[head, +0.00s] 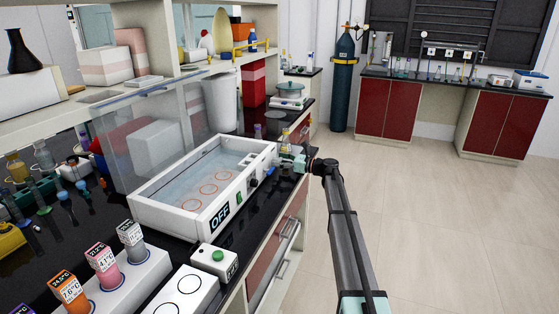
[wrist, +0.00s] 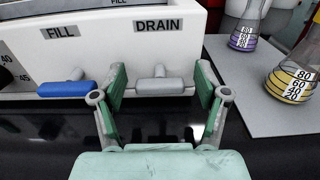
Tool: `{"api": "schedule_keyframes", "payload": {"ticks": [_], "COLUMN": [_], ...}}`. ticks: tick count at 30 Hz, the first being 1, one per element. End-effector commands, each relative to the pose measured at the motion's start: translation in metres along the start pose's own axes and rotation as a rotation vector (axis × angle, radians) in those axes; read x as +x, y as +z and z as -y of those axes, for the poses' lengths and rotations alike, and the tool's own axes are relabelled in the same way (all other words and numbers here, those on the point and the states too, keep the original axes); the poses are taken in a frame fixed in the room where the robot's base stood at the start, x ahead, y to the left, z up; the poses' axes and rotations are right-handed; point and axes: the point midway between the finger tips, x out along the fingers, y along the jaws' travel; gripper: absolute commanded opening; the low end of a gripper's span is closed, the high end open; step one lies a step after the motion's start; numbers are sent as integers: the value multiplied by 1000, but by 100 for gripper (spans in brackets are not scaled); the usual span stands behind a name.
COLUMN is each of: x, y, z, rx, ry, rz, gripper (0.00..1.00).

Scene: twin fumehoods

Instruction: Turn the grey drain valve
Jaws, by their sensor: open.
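The grey drain valve (wrist: 160,86) is a small horizontal handle on the front of the white water bath, under the DRAIN label (wrist: 166,25). In the wrist view my gripper (wrist: 160,80) is open, with one green-padded finger on each side of the grey handle. I cannot tell whether either finger touches it. The blue fill valve (wrist: 67,88) sits to the left, under the FILL label, just outside the left finger. In the head view the water bath (head: 160,211) stands on the black bench, and my gripper (head: 293,161) is at its right end; the grey valve is hard to make out there.
In the wrist view, flasks with purple (wrist: 243,37) and yellow (wrist: 290,82) liquid stand on a grey mat (wrist: 232,90) right of my gripper. In the head view, a box with a green button (head: 214,258) stands near the bath's front corner. The floor to the right is clear.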

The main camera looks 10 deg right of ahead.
Motion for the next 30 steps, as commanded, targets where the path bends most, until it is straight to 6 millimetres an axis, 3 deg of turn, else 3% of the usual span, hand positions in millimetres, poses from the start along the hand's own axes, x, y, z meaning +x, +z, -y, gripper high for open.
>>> {"api": "schedule_keyframes", "payload": {"ticks": [7,12,23,30], "x": [1,1,1,1], "y": [0,0,-1,-2], "z": [0,0,0,-1], "rx": [0,0,-20,-123], "ry": [0,0,1,1], "rz": [0,0,0,0], "gripper": [74,14,13,13]}}
